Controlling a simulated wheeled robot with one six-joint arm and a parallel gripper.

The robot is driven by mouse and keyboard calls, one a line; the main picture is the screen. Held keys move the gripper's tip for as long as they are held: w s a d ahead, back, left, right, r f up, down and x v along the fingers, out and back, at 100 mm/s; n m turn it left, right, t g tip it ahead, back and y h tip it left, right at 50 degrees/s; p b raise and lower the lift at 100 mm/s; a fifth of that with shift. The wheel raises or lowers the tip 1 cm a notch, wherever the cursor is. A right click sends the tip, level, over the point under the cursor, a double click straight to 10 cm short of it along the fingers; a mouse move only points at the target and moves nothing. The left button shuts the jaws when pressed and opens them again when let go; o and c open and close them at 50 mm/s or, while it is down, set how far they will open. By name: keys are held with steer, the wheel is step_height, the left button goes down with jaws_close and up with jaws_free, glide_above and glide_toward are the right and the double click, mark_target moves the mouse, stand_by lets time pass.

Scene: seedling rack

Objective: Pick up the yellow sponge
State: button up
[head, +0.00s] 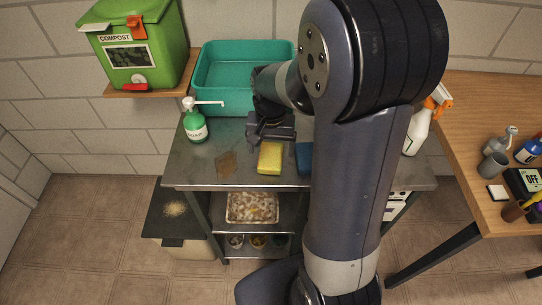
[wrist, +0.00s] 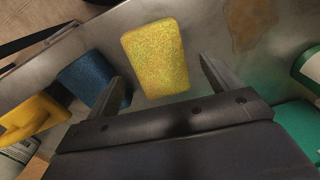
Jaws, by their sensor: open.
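The yellow sponge (head: 270,158) lies on the metal table in the head view, near its front edge. In the wrist view the yellow sponge (wrist: 155,58) is a speckled block, slightly tilted in the picture, ahead of the jaws and between their lines. My gripper (head: 270,138) is just behind the sponge in the head view.
A blue sponge-like block (wrist: 88,78) lies left of the yellow sponge in the wrist view. A green soap bottle (head: 195,125), a brown stain (head: 227,164) and a teal tub (head: 215,98) are on the table (head: 200,177). A spray bottle (head: 420,128) stands at right.

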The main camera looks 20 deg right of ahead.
mark_target(271, 155)
steer(key=shift+f, duration=0.9)
steer(key=shift+c, duration=0.4)
steer(key=c, duration=1)
step_height(271, 155, up, 10)
steer(key=shift+s+r, duration=0.1)
steer(key=o, duration=0.4)
steer(key=c, duration=0.3)
